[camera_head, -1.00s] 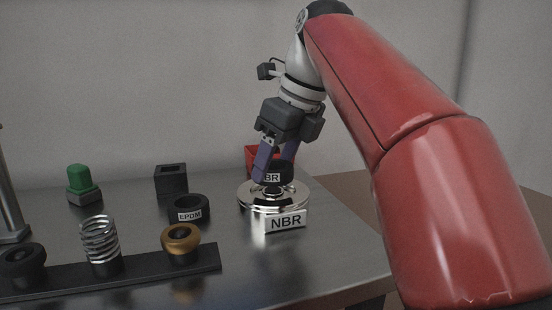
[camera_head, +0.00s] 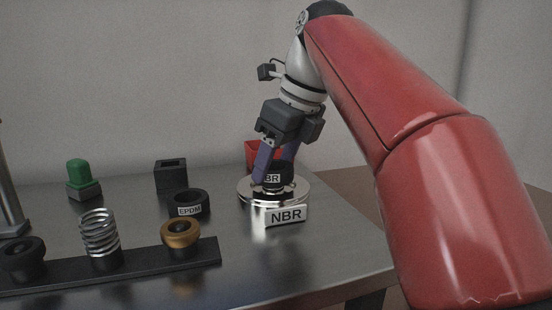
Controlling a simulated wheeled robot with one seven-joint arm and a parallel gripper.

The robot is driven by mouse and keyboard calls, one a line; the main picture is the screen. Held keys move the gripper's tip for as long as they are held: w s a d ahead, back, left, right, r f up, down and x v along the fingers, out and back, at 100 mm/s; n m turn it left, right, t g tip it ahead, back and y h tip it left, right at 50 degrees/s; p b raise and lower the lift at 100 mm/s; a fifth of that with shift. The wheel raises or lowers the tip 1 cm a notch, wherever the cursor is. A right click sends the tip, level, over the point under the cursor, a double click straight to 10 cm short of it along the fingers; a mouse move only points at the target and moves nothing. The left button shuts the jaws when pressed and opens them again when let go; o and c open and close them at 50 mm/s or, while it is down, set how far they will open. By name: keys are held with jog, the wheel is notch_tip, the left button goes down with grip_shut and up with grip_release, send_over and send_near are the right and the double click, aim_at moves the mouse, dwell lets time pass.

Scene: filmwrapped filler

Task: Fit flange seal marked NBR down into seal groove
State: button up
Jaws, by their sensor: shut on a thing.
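The black flange seal (camera_head: 281,179) carries a white label of which "BR" shows; a finger covers the rest. My gripper (camera_head: 274,176) is shut on it with purple fingers, over the middle of the shiny metal flange (camera_head: 254,194). The seal is upright and appears at or just above the flange's top. I cannot tell whether it touches or sits in the groove, which is hidden. A white NBR sign (camera_head: 286,215) stands at the front of the flange.
A black ring marked EPDM (camera_head: 189,203) lies left of the flange, with a black square block (camera_head: 171,174) behind it. A red bin (camera_head: 251,152) stands behind the flange. A dark rail (camera_head: 210,252) holds a spring (camera_head: 99,232) and a bronze ring (camera_head: 180,232). A green-topped part (camera_head: 79,176) stands at left.

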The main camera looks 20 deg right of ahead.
jog(key=shift+f+b, duration=0.5)
jog(key=shift+f, duration=0.15)
jog(key=o, duration=1)
jog(key=shift+c, duration=0.2)
jog(key=shift+o, duration=0.3)
jog(key=p+v, duration=0.3)
jog(key=v, duration=0.4)
jog(key=shift+s+d+r, duration=0.15)
jog(key=shift+d+r, duration=0.05)
jog(key=shift+r, duration=0.15)
